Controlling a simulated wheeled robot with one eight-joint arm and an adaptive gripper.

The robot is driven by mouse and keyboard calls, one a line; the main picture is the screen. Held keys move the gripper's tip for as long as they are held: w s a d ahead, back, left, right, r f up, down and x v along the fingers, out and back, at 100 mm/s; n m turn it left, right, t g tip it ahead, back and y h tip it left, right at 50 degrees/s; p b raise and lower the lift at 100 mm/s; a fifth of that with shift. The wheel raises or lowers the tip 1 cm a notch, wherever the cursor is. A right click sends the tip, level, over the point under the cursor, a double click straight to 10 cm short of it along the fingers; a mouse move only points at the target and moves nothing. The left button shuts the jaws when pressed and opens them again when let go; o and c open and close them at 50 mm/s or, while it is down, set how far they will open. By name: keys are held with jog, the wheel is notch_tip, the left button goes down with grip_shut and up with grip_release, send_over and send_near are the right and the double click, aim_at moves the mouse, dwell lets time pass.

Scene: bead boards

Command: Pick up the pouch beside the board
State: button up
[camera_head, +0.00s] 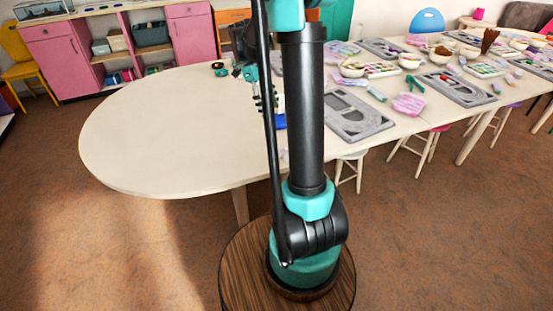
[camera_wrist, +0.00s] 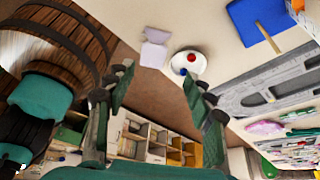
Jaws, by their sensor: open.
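A grey bead board (camera_head: 358,117) lies on the near part of the long table, right of my arm. It also shows in the wrist view (camera_wrist: 238,103). A pink, striped, pouch-like item (camera_head: 409,105) lies right of it, beside another grey board (camera_head: 457,89). A pink item (camera_wrist: 265,127) also shows past the board in the wrist view; I cannot tell if it is the same one. My gripper (camera_head: 262,97) is over the table, left of the near board. In the wrist view its fingers (camera_wrist: 156,74) are spread, with nothing between them.
A blue item (camera_wrist: 258,22), a white bowl (camera_wrist: 188,62) with red and blue bits, and pale lilac pieces (camera_wrist: 154,50) lie on the table. The table's left end (camera_head: 165,130) is clear. Stools (camera_head: 350,168) stand under the right side. Bowls and trays crowd the right.

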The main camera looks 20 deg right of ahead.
jog(key=x, duration=1.1)
jog(key=shift+s+f, duration=0.15)
jog(key=shift+f, duration=0.2)
jog(key=shift+s+a+x, duration=0.1)
jog(key=shift+s+x, duration=0.05)
jog(key=shift+x, duration=1.15)
jog(key=shift+s+a+x, duration=0.15)
jog(key=shift+s+x, duration=0.05)
jog(key=shift+x, duration=1.15)
jog(key=c, duration=0.3)
jog(key=shift+r, duration=0.15)
